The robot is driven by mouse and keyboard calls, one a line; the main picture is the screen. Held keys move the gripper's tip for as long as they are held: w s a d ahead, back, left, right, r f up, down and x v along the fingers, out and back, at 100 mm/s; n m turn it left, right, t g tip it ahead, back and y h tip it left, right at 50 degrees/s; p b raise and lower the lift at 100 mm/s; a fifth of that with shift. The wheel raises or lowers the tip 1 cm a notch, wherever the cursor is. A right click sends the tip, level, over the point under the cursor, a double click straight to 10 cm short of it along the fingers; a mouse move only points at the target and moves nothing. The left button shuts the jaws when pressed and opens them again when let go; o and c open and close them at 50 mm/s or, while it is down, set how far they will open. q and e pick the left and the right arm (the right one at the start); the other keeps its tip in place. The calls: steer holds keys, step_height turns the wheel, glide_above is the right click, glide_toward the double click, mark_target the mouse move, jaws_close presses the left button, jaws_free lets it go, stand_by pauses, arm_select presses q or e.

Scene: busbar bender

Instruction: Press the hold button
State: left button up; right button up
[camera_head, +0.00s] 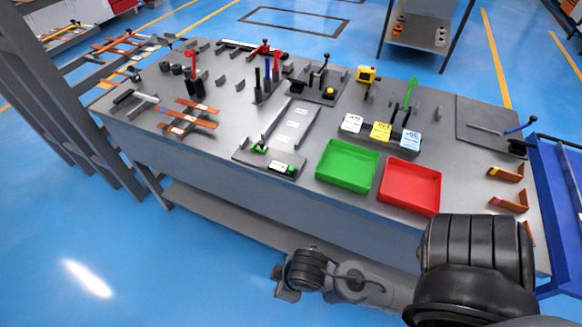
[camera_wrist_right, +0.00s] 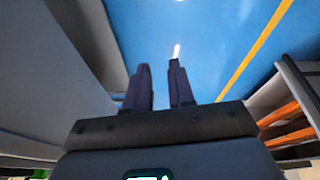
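A row of three labelled blocks stands on the bench behind the trays: a white one (camera_head: 352,123), a yellow one (camera_head: 381,131) and a light blue one (camera_head: 411,140). Their lettering is too small to read, so I cannot tell which is the hold button. A small plate with green parts (camera_head: 284,168) lies at the bench's front edge. My right arm reaches in from the lower right, in front of the bench and away from the blocks. In the right wrist view my right gripper (camera_wrist_right: 160,66) has its two fingers apart with nothing between them. My left gripper is not in view.
A green tray (camera_head: 347,165) and a red tray (camera_head: 410,186) sit at the bench's front, between my right arm and the blocks. Upright tools and a yellow box (camera_head: 366,74) stand farther back. A blue cart (camera_head: 556,190) is at the right end.

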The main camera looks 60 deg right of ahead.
jaws_close()
steer(key=shift+a, duration=0.1)
stand_by(0.5)
stand_by(0.8)
